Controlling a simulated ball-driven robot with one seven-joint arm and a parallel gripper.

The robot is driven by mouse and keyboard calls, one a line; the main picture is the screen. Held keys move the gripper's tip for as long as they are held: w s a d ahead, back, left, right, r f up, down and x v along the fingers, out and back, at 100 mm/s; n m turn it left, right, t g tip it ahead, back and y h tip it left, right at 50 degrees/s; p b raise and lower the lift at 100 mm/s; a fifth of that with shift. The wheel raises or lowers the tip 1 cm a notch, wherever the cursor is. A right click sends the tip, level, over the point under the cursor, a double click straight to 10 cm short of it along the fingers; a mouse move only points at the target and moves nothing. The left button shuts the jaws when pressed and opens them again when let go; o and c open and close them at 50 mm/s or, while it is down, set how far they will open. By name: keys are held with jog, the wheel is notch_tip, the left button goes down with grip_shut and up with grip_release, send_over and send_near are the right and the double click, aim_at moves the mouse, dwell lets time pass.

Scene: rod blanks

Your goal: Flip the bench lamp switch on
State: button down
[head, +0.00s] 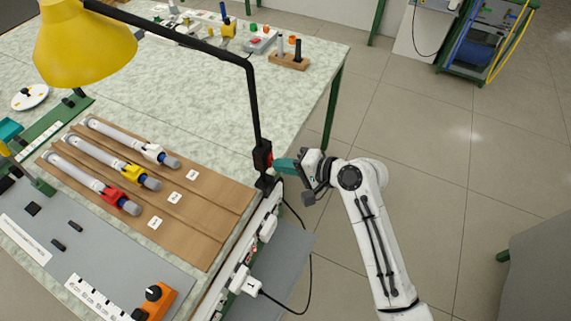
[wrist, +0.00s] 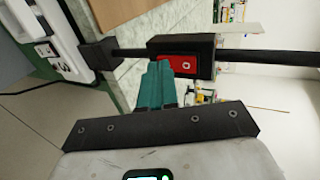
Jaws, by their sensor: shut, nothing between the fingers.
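The bench lamp has a yellow shade (head: 85,48) and a black post (head: 253,105) at the table's right edge. Its black switch box (head: 261,155) sits low on the post. The red rocker switch (wrist: 178,65) shows in the wrist view, with a white mark on it. My gripper (head: 279,164) is shut and empty, its teal fingers pointing at the box from the right. In the wrist view the fingertips (wrist: 160,68) overlap the rocker's left part. I cannot tell whether they touch it. The lamp shows no clear glow.
A wooden board (head: 205,220) with several rods lies left of the post. A power strip with white plugs (head: 245,281) and a black cable runs along the table edge below. An orange box with a knob (head: 155,300) is at the front. Open floor lies right.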

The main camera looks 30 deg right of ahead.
jog(key=shift+w+a, duration=0.15)
jog(key=shift+r, duration=0.1)
jog(key=shift+r+p, duration=0.8)
jog(key=shift+p, duration=0.25)
